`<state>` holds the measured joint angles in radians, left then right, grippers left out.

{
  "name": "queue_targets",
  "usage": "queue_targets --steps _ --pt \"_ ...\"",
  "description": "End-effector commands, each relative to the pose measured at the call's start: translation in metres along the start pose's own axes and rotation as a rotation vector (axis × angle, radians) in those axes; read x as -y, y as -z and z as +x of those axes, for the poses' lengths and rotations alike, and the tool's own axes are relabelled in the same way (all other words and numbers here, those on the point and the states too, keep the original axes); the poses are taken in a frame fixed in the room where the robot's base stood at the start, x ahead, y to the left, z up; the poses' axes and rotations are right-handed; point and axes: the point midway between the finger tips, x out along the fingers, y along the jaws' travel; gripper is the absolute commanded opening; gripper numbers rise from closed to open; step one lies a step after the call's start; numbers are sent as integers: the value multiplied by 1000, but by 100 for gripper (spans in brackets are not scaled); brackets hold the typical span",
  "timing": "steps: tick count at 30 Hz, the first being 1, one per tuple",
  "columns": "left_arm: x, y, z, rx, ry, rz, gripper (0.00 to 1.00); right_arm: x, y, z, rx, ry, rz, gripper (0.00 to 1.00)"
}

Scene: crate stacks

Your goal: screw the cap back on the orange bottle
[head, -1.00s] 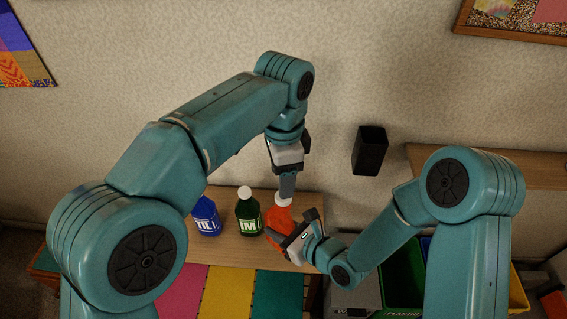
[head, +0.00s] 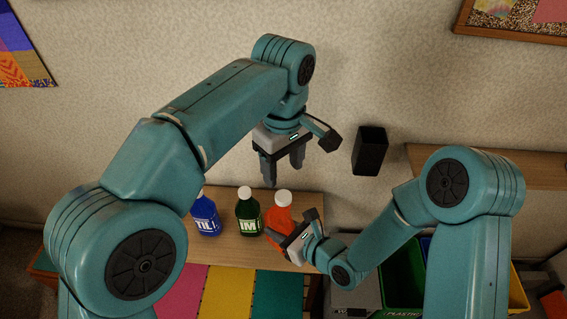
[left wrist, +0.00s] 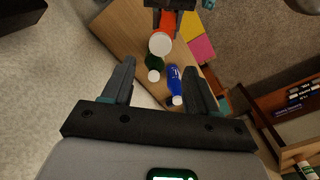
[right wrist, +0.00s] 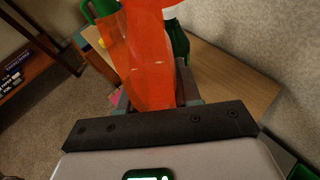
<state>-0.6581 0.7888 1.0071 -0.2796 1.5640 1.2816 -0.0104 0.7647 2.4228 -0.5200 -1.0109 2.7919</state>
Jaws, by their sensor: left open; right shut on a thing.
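The orange bottle (head: 277,221) stands on the wooden table with a white cap (head: 282,196) on its top. The cap also shows in the left wrist view (left wrist: 160,44). I cannot tell how tightly the cap sits. My right gripper (head: 276,240) is shut on the orange bottle low on its body. In the right wrist view the orange bottle (right wrist: 146,60) fills the space between the fingers. My left gripper (head: 282,176) is open and empty, above the capped bottle and apart from it. Its two fingers show spread in the left wrist view (left wrist: 158,85).
A green bottle (head: 248,215) and a blue bottle (head: 206,218), both white-capped, stand left of the orange one on the table (head: 236,247). A black container (head: 369,151) is at the wall. Green (head: 404,275) and yellow (head: 517,290) bins stand lower right.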

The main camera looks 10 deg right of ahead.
Motion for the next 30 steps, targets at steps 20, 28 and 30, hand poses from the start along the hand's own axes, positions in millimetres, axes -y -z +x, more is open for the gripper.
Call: queue_targets --steps 20,28,30 --pt "0 -1 48 1 4 5 58 0 0 0 0 0 0 18" --pt "0 -1 77 1 2 6 58 0 0 0 0 0 0 18" --pt "0 -1 80 0 2 6 58 0 0 0 0 0 0 18"
